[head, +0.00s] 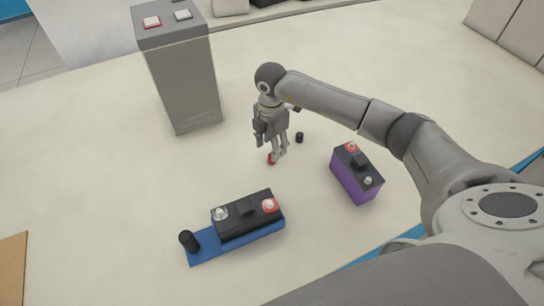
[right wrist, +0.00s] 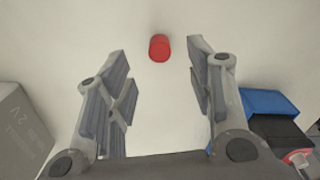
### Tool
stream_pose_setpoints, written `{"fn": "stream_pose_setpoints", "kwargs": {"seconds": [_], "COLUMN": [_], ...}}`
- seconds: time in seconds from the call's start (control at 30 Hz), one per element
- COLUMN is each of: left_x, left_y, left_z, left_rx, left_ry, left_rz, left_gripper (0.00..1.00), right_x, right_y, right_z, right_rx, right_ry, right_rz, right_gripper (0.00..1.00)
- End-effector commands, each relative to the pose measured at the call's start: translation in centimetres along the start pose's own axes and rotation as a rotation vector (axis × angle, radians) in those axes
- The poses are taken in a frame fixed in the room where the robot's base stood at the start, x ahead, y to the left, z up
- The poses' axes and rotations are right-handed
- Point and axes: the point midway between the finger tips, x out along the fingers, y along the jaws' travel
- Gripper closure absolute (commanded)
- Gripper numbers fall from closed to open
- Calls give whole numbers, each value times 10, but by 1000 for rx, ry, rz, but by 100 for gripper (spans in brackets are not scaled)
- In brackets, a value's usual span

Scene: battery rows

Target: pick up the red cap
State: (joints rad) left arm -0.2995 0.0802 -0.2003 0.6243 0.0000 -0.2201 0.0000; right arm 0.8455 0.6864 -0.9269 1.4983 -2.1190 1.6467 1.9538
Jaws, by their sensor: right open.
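The red cap (right wrist: 159,47) stands on the pale surface, seen in the right wrist view ahead of and between the two open fingers. In the head view only a small part of the red cap (head: 271,158) shows beside my right gripper's fingertips. My right gripper (head: 278,154) points down, open and empty, close to the cap. In the right wrist view my right gripper (right wrist: 160,75) has clear space between its fingers. I cannot tell its exact height above the surface. My left gripper is not in view.
A small black cap (head: 299,137) stands right of the gripper. A purple battery (head: 355,181) is further right. A tall grey box (head: 185,90) stands at the back left.

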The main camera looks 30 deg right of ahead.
Motion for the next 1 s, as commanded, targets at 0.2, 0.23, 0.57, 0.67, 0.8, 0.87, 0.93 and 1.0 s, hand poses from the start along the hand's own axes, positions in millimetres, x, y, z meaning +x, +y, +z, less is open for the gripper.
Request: {"fn": "stream_pose_setpoints", "kwargs": {"seconds": [0.2, 0.23, 0.57, 0.67, 0.8, 0.87, 0.93, 1.0], "left_x": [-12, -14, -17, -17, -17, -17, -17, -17], "left_y": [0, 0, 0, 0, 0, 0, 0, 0], "left_z": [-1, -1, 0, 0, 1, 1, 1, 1], "left_rx": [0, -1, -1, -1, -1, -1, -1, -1], "left_ry": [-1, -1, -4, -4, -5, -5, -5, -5], "left_rz": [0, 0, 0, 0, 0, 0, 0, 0], "left_gripper": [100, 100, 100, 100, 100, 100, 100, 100], "right_x": [21, 26, 55, 55, 55, 55, 55, 54], "right_y": [-1, -2, 0, 0, 0, 0, 0, 0], "right_z": [0, 0, 1, 1, 1, 1, 1, 1], "right_rx": [0, 1, 0, -1, -1, -1, -1, -1], "right_ry": [1, 1, 0, 0, 0, 0, 0, 0], "right_rz": [-5, -5, 0, 0, 0, 0, 1, 1], "right_gripper": [51, 51, 51, 51, 65, 73, 82, 88]}}
